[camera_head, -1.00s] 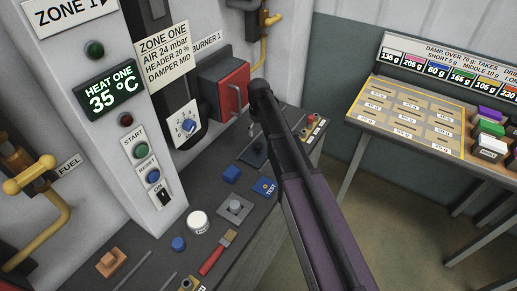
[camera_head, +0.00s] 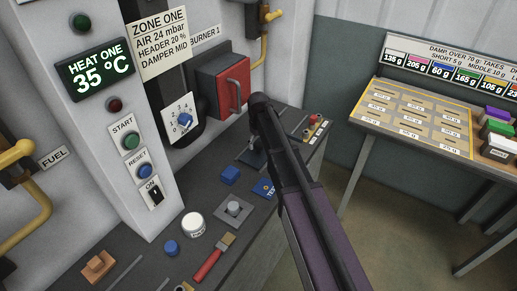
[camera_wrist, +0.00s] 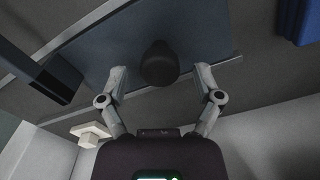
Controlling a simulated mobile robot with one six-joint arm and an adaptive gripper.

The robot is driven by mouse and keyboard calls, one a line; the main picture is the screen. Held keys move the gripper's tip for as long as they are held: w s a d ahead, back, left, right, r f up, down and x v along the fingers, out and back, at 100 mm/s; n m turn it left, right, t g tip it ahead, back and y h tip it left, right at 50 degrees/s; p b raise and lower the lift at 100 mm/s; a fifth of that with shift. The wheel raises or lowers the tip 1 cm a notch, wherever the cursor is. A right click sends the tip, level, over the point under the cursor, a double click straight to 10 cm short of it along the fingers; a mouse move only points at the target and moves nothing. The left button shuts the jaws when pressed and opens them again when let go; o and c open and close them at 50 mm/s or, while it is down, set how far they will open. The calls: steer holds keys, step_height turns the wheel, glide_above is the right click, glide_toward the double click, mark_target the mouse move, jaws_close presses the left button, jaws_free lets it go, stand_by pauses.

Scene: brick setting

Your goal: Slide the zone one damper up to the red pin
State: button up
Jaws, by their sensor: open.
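In the wrist view, my gripper (camera_wrist: 160,76) is open, with one finger on each side of a dark round knob (camera_wrist: 158,64). The knob stands over a flat blue-grey plate (camera_wrist: 105,45). I cannot tell whether the fingers touch it; a gap shows on both sides. In the head view, my arm hides most of my gripper, above the bench by a small dark plate (camera_head: 254,157). The zone one sign (camera_head: 160,34) reads "DAMPER MID". I cannot make out which part is the damper, and no red pin can be told for sure.
A red box with a handle (camera_head: 231,84) and a dial (camera_head: 180,120) are on the wall side. A sorting table (camera_head: 417,145) stands at the right, with floor between.

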steer(key=shift+f+b, duration=0.3)
steer(key=shift+f, duration=0.15)
